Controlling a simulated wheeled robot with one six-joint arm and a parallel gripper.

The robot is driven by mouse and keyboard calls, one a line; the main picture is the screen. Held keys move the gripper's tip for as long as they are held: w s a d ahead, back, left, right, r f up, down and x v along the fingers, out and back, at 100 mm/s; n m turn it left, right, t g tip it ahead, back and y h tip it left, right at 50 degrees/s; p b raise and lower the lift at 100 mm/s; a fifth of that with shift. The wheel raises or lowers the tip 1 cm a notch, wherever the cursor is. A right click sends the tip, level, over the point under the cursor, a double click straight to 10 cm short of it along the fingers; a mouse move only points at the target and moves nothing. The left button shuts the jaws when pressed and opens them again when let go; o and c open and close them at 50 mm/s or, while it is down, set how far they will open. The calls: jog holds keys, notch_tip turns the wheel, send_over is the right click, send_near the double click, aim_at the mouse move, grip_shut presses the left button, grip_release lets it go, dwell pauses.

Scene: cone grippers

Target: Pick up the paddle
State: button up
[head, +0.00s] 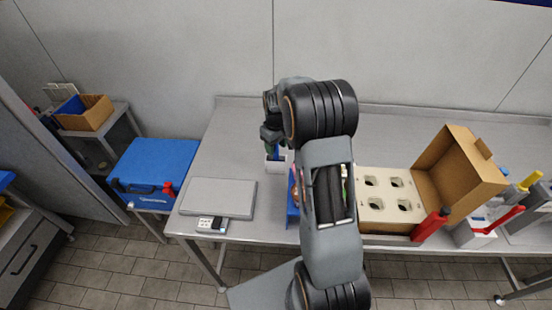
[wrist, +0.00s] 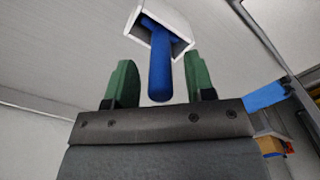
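The paddle shows as a blue handle (wrist: 159,68) in the wrist view, standing out of a white open-topped holder (wrist: 171,14). Its lower part is hidden inside the holder. My gripper (wrist: 160,82) is open, with one green finger on each side of the handle. A gap shows between the handle and each finger, so I am not holding it. In the head view, my gripper (head: 271,147) is at the white holder (head: 276,166) on the table, and a little of the blue handle shows there.
A grey scale (head: 218,197) lies on the metal table (head: 245,118) to the left. A blue case (head: 160,160) stands beyond the table's left edge. A cardboard box (head: 452,180) with a white insert is at the right, beside a red bottle (head: 430,225).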

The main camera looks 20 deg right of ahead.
grip_shut()
jog(key=shift+r, duration=0.1)
